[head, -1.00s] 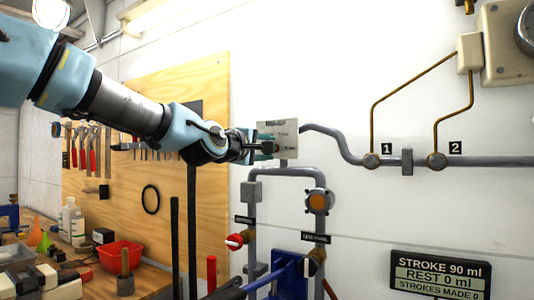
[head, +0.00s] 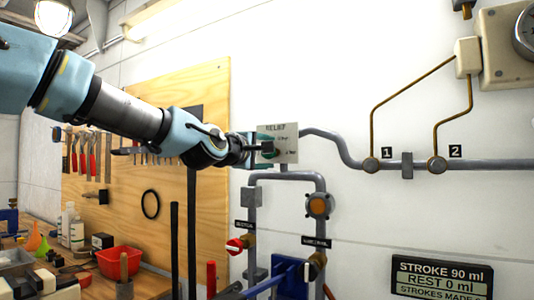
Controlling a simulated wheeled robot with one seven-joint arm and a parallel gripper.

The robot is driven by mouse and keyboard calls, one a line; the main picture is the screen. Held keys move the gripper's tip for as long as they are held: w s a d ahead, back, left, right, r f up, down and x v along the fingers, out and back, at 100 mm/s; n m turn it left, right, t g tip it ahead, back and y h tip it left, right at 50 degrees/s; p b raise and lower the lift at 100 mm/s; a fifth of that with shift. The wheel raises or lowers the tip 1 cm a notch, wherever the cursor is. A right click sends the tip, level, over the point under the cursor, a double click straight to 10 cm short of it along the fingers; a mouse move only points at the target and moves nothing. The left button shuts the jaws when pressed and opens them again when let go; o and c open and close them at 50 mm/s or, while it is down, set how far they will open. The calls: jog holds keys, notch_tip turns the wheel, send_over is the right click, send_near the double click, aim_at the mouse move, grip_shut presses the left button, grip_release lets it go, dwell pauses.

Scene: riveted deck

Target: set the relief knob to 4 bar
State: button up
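The relief plate (head: 290,146) is a pale panel marked RELIEF on the white wall, at the left end of a grey pipe. A small teal-green knob (head: 271,141) shows on it, mostly hidden by my gripper. My gripper (head: 266,148) is at the plate's left part, its dark fingertips over the knob. Whether the fingers are shut on the knob or only beside it cannot be made out. The scale and the knob's pointer are too small or covered to read.
Grey pipes with an orange-capped fitting (head: 319,206) and a red-handled valve (head: 235,245) run below the plate. A wooden tool board (head: 150,180) and a red bin (head: 120,260) stand left.

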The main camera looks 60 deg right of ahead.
jog(key=shift+a, duration=0.1)
jog(key=a+b, duration=0.3)
jog(key=a, duration=0.7)
jog(key=shift+a, duration=0.3)
dwell(0.5)
dwell(0.3)
